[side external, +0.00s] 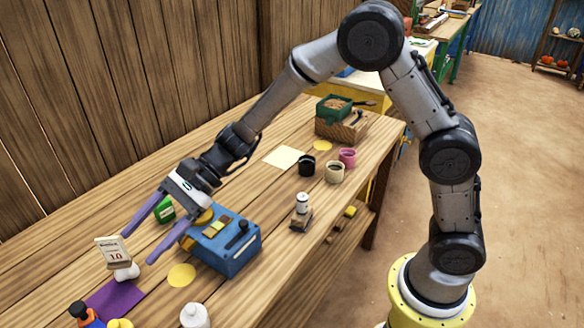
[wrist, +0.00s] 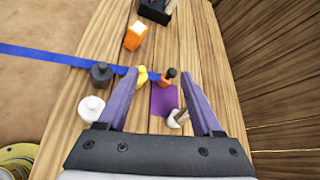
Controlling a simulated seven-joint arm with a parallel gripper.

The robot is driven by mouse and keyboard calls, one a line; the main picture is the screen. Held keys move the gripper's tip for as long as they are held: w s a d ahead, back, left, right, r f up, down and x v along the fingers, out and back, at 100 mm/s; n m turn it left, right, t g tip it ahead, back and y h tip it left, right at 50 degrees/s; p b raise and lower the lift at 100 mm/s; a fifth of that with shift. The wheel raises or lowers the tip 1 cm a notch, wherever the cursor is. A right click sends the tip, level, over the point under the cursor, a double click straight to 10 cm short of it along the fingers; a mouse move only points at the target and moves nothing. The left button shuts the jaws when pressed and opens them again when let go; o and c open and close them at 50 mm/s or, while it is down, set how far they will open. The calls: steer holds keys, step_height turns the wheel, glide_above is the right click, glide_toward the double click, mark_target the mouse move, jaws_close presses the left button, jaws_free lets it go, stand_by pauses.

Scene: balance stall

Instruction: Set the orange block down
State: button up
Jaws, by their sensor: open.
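In the wrist view, an orange block-like thing (wrist: 134,38) with a pale top stands on the table, well beyond my fingertips. I cannot make it out in the side view. My gripper (side external: 138,246) is open, its two long purple fingers spread wide with nothing held between them. In the wrist view my gripper (wrist: 160,82) has a purple mat (wrist: 163,100) between and below its fingers. The mat (side external: 112,297) also shows in the side view, next to a small white stand with a calendar card (side external: 113,252) near the fingertips.
A blue box (side external: 228,255) with small blocks on top stands beside the fingers. A green box (side external: 166,209) is behind. Cups (side external: 335,172) are further right. A yellow disc (side external: 181,275) lies flat.

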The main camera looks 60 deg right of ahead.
steer(key=s+d+r+n+t+h, duration=0.1)
steer(key=s+d+n+h, duration=0.3)
steer(key=s+d, duration=0.5)
steer(key=s+d+r+n+h, duration=0.3)
steer(key=s+d+n, duration=0.3)
steer(key=s+d, duration=0.3)
steer(key=s+d+r+n+t+h, duration=0.1)
steer(key=s+d+r+n+h, duration=0.1)
steer(key=s+d+n+h, duration=0.3)
steer(key=s+d, duration=0.4)
steer(key=d, duration=0.1)
steer(key=shift+d+r+n+t, duration=0.3)
steer(key=shift+d, duration=0.05)
steer(key=shift+s, duration=0.1)
